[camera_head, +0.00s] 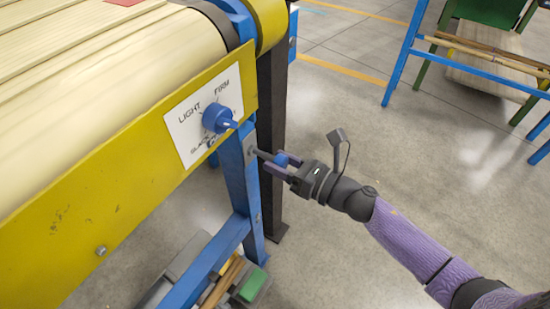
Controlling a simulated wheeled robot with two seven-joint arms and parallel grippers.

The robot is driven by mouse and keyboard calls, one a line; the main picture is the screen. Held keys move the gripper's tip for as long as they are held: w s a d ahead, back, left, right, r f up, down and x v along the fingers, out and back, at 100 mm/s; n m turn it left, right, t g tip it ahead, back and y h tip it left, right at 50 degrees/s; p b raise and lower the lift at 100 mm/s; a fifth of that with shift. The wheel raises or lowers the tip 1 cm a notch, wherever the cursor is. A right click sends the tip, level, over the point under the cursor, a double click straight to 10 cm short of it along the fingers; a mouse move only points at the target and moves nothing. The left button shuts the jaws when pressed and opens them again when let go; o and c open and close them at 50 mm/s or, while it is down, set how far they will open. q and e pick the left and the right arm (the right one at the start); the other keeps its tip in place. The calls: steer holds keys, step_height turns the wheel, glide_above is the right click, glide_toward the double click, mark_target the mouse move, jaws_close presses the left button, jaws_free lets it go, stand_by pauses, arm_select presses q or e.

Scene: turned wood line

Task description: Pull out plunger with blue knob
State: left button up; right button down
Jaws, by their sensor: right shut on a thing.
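A plunger with a blue knob (281,159) sticks out sideways from the blue leg of the yellow machine. Its grey rod (263,154) shows between the knob and the plate on the leg. My right gripper (279,164) comes in from the right and is shut on the blue knob, with a finger on each side of it. The fingers partly cover the knob. My left gripper is not in view.
A white panel (187,134) with a blue dial (216,118), marked LIGHT and FIRM, is on the yellow side rail (95,200) just left of the plunger. A grey bin (180,268) with wood pieces sits below. Blue and green racks (400,62) stand at the upper right. Floor at right is clear.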

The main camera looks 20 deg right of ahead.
steer(key=shift+c, duration=1)
jaws_free()
steer(key=shift+d, duration=0.1)
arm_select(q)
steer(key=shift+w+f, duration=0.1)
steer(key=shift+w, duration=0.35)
arm_select(e)
steer(key=shift+s, duration=0.1)
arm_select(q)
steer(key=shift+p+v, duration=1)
arm_select(e)
steer(key=v, duration=1)
